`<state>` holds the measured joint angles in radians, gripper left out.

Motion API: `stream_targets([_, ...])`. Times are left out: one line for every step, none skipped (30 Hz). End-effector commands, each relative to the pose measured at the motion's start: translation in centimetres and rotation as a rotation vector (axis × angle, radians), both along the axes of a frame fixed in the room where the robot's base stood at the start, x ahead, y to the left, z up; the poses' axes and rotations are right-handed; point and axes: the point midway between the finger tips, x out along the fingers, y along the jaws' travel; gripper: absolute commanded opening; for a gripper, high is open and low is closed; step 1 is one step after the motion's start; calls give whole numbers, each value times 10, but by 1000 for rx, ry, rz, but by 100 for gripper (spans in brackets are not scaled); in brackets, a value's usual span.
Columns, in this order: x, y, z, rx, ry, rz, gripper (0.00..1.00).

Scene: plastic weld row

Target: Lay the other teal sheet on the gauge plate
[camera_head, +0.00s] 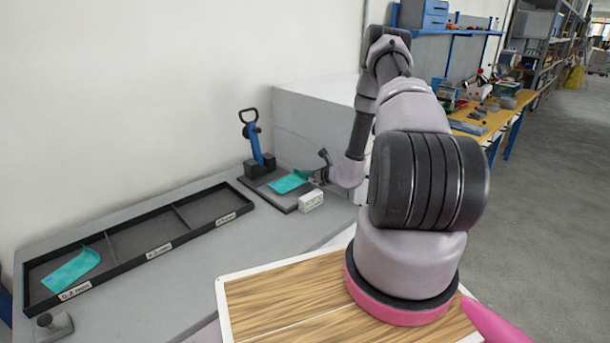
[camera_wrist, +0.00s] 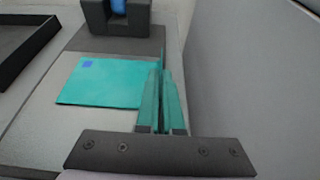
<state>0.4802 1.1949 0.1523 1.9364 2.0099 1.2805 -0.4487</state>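My gripper (camera_head: 317,177) is at the right side of the gauge plate (camera_head: 259,183). In the wrist view its fingers (camera_wrist: 161,103) are close together on the upturned edge of a teal sheet (camera_wrist: 103,82) with a small blue square at one corner. This sheet (camera_head: 288,182) extends left from the fingers over the plate. I cannot tell whether it rests flat on the plate or is slightly above it. Another teal sheet (camera_head: 71,270), with a curled edge, lies in the left compartment of the black tray (camera_head: 148,252).
A grey box wall (camera_head: 310,125) rises behind my gripper. A knobbed grey part (camera_head: 48,327) is at front left.

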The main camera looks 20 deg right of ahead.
Motion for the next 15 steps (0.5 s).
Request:
stream_targets([0,0,0,0,0,0,0])
stream_targets([0,0,1,0,0,0,0])
stream_targets([0,0,0,0,0,0,0])
stream_targets([0,0,0,0,0,0,0])
stream_targets([0,0,-1,0,0,0,0])
stream_targets([0,0,-2,0,0,0,0])
stream_targets([0,0,-3,0,0,0,0])
stream_targets([0,0,-2,0,0,0,15])
stream_targets([0,0,-2,0,0,0,30])
stream_targets([0,0,-2,0,0,0,34])
stream_targets([0,0,-2,0,0,0,34])
stream_targets([0,0,-2,0,0,0,34])
stream_targets([0,0,-2,0,0,0,34])
stream_targets([0,0,-2,0,0,0,34])
stream_targets([0,0,-2,0,0,0,34])
